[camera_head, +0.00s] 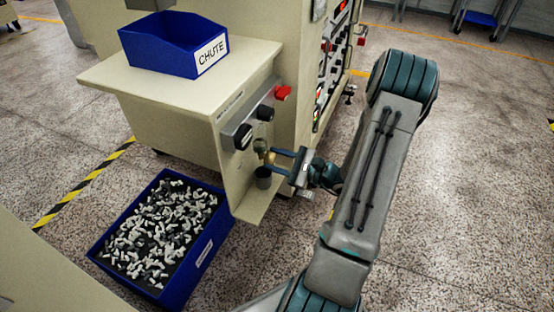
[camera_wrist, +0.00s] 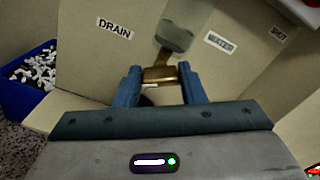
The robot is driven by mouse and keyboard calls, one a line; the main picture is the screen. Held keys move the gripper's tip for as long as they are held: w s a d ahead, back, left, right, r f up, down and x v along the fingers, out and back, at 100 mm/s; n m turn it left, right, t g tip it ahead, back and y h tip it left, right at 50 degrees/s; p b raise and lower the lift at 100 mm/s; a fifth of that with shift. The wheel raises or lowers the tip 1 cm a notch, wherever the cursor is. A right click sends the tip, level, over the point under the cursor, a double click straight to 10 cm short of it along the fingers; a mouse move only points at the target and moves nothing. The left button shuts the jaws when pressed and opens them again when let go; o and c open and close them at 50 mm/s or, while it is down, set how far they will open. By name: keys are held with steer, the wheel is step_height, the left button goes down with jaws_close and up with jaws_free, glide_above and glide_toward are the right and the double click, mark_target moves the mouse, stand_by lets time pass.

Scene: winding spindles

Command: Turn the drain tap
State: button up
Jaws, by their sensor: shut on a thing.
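The brass drain tap (camera_wrist: 160,75) sits below a cloudy, see-through bowl (camera_wrist: 182,25) on the cream panel. My gripper (camera_wrist: 161,82) is shut on the tap, with one blue finger on each side of it. In the head view my gripper (camera_head: 279,160) reaches in from the right to the tap at the machine's lower front. The tap is small there and partly hidden by the fingers. In the wrist view a DRAIN label (camera_wrist: 114,27) is left of the bowl. A WATER label (camera_wrist: 221,42) and a SHUT label (camera_wrist: 278,33) are to its right.
A dark cup (camera_head: 263,178) is just below the tap. Black knobs (camera_head: 265,112) and a red knob (camera_head: 283,93) are above. A blue bin of small parts (camera_head: 122,272) stands on the floor at left. A blue CHUTE tray (camera_head: 160,49) is on the ledge.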

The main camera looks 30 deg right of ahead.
steer(key=o, duration=1)
steer(key=shift+d, duration=0.1)
steer(key=p+v, duration=0.3)
steer(key=v, duration=1)
steer(key=shift+s+d, duration=0.2)
steer(key=shift+s, duration=0.1)
